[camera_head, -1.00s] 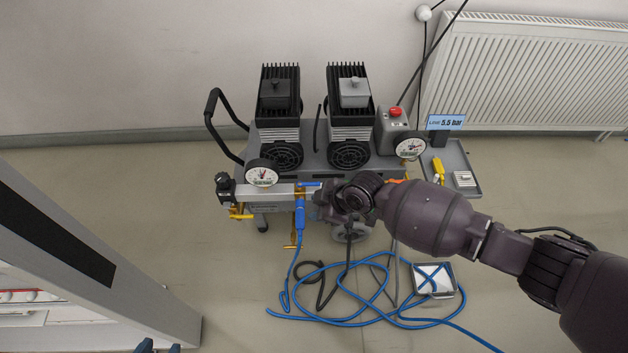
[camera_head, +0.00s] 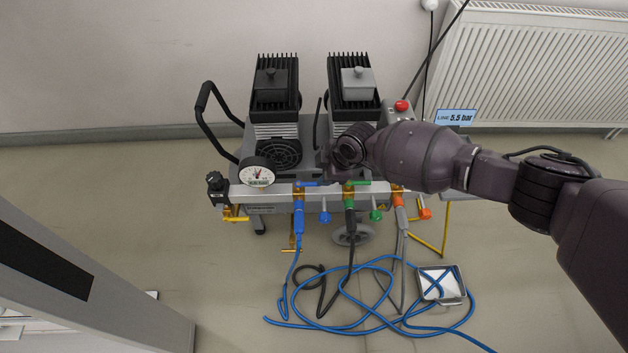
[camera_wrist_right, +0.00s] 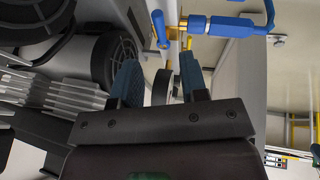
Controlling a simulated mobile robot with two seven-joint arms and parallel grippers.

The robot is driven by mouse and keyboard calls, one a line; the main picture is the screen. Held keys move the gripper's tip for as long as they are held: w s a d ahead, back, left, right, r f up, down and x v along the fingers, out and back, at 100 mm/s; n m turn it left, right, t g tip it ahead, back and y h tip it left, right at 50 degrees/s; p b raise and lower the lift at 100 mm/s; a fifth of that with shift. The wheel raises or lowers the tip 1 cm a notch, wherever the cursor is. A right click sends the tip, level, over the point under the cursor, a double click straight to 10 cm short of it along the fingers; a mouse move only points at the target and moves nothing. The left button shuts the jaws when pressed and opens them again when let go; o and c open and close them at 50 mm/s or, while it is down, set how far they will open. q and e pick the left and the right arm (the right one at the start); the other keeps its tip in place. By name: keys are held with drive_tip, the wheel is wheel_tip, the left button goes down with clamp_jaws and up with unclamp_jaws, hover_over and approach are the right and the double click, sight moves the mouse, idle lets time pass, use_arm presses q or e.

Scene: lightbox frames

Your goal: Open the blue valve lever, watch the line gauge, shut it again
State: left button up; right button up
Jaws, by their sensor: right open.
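The blue valve lever (camera_head: 306,184) lies along the silver manifold (camera_head: 275,192), crosswise to the blue hose coupling (camera_head: 299,216) below it. In the right wrist view the lever (camera_wrist_right: 160,28) stands beyond the fingers, beside the blue coupling (camera_wrist_right: 228,26). My right gripper (camera_head: 333,163) is above and right of the lever, apart from it, its fingers largely hidden by my wrist. In the right wrist view its two fingers (camera_wrist_right: 160,82) are apart with nothing gripped. A round dial gauge (camera_head: 257,172) sits at the manifold's left end. A blue sign (camera_head: 456,117) reads "LINE 5.5 bar". My left gripper is out of view.
Green (camera_head: 356,183) and orange (camera_head: 397,190) valves sit right along the manifold. The compressor (camera_head: 275,95) stands behind, with a black handle (camera_head: 203,97) at left. Hoses (camera_head: 345,320) and a small tray (camera_head: 455,296) lie on the floor. A grey post (camera_head: 110,275) is at left.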

sight(312, 184)
drive_tip(key=b+x, duration=0.1)
drive_tip(key=x, duration=0.5)
drive_tip(key=shift+s+d+f+b, duration=0.1)
drive_tip(key=shift+s+b, duration=0.1)
drive_tip(key=shift+b, duration=0.15)
drive_tip(key=shift+w+a+f, duration=0.2)
drive_tip(key=shift+a+f, duration=0.1)
drive_tip(key=shift+f, duration=0.05)
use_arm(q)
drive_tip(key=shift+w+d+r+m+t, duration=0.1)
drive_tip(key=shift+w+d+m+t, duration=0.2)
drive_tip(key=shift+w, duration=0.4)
use_arm(e)
drive_tip(key=shift+r, duration=0.1)
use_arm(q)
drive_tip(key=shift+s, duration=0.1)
use_arm(e)
clamp_jaws()
